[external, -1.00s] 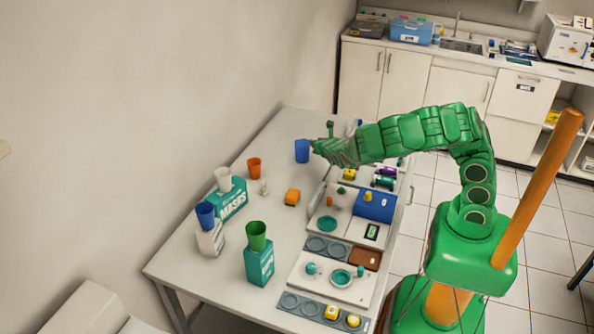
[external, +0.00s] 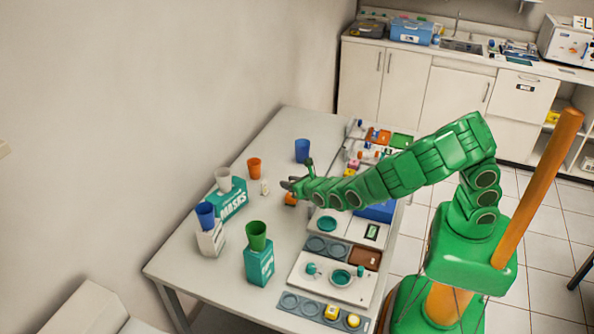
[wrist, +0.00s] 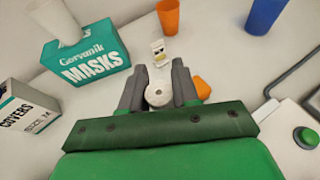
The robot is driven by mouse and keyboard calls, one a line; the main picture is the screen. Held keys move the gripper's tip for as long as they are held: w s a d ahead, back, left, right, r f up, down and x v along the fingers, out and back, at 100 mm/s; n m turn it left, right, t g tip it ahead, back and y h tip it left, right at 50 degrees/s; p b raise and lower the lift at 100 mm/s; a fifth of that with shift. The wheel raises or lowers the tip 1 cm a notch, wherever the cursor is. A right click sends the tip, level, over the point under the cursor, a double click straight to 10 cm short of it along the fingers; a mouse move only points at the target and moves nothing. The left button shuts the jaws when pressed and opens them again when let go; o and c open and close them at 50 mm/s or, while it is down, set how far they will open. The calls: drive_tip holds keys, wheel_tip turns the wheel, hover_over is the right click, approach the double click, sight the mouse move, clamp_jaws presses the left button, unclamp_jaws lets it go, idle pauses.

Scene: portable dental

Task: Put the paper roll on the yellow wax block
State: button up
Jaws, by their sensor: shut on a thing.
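My gripper (wrist: 158,90) is shut on a white paper roll (wrist: 158,95), whose round end with a centre hole faces the wrist camera. In the external view my gripper (external: 288,184) hangs over the middle of the table, and the roll cannot be made out there. I cannot tell whether this is the yellow wax block. Yellow pieces (external: 331,312) sit in a grey tray at the near end.
A small white bottle (wrist: 158,50) stands just beyond the fingers. A teal masks box (wrist: 85,55), orange cup (external: 254,168) and blue cup (external: 302,150) stand around. Trays (external: 335,280) line the table's right side.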

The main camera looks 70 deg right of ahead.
drive_tip(key=s+a+n+y, duration=0.1)
drive_tip(key=s+a, duration=0.2)
drive_tip(key=a, duration=0.4)
drive_tip(key=s+a+n+t+y, duration=0.1)
drive_tip(key=s+a, duration=0.2)
drive_tip(key=a, duration=0.4)
drive_tip(key=s+a+n+y, duration=0.1)
drive_tip(key=s+a+y, duration=0.15)
drive_tip(key=a, duration=0.35)
drive_tip(key=n+y, duration=0.3)
drive_tip(key=n, duration=0.1)
hover_over(332, 312)
drive_tip(key=w, duration=0.2)
drive_tip(key=shift+s+d+f, duration=0.1)
drive_tip(key=shift+d+f, duration=0.1)
drive_tip(key=shift+f, duration=2.9)
drive_tip(key=shift+f, duration=0.1)
drive_tip(key=o, duration=1)
